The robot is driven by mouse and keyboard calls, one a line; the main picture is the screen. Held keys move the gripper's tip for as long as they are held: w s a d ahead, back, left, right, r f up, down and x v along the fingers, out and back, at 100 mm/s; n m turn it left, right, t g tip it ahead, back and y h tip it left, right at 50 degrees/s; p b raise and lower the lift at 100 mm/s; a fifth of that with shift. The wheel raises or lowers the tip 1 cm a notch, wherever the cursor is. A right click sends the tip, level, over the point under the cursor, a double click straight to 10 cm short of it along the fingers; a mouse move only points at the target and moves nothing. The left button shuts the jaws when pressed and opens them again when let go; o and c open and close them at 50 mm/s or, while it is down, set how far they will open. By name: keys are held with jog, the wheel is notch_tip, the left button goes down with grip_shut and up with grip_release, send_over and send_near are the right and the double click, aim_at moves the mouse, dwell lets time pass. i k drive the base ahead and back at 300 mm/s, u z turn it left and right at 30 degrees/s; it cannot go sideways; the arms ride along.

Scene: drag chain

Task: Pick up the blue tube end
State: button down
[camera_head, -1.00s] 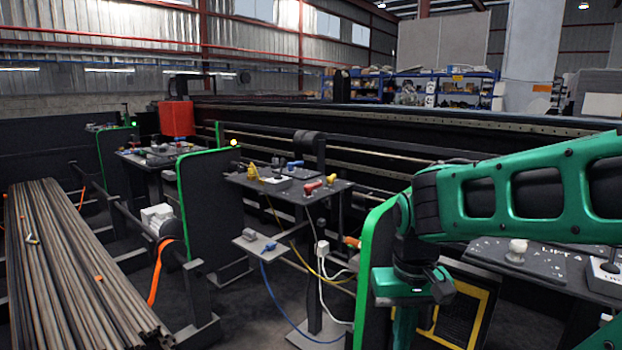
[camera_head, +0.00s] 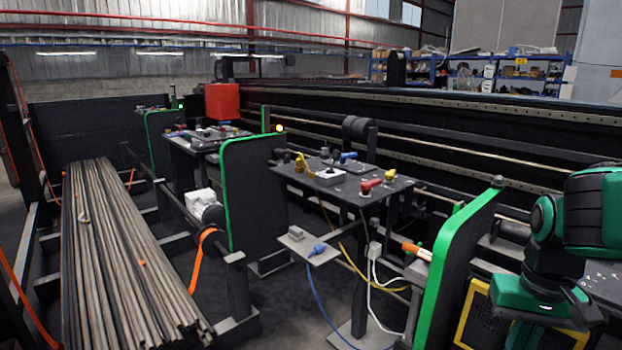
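A blue tube end (camera_head: 318,249) lies on a small grey shelf (camera_head: 294,242) below the middle control table. A thin blue tube (camera_head: 318,300) hangs from it towards the floor. A second blue piece (camera_head: 348,156) sits on top of the control table (camera_head: 350,185), near its back; its exact shape is too small to tell. My green and black arm is at the right edge, well to the right of the shelf. It runs down out of the picture, and my gripper is not in view.
A black panel with a green edge (camera_head: 465,265) stands between the shelf and my arm. Another green-edged panel (camera_head: 250,195) stands left of the shelf. White and yellow cables hang right of the blue tube. A bundle of long pipes (camera_head: 120,260) fills the left.

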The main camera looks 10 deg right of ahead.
aim_at(320, 249)
jog(key=k, duration=0.55)
jog(key=u, duration=0.85)
jog(key=i, duration=2.3)
jog(key=z, duration=0.6)
